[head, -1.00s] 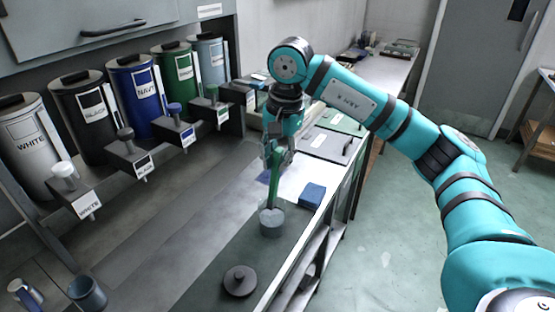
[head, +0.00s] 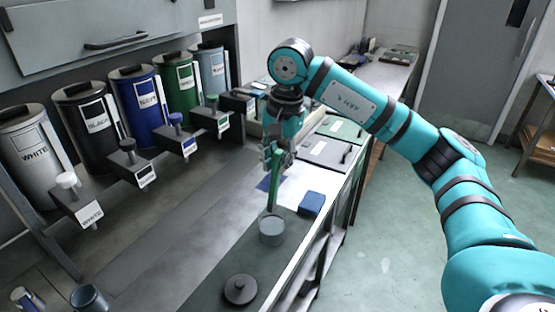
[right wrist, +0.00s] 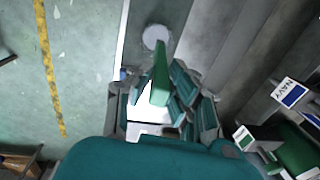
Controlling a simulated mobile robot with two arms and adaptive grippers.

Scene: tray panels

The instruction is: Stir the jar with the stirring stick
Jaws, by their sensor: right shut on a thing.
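The jar (head: 271,238) is a small grey open cylinder standing on the dark green mat on the bench. It also shows as a pale disc in the right wrist view (right wrist: 154,35). My right gripper (head: 277,150) is above the jar and shut on the green stirring stick (head: 274,192). The stick points down, slightly tilted, and its lower end meets the jar's mouth. How deep it reaches is hidden. In the right wrist view the stick (right wrist: 161,72) sticks out from between the fingers toward the jar. My left gripper is not in view.
A dark round lid (head: 240,290) lies on the mat in front of the jar. A blue block (head: 312,204) sits right of it. Labelled paint canisters (head: 137,105) with dispensers line the left. A cup (head: 88,298) stands at the front left. The bench between is clear.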

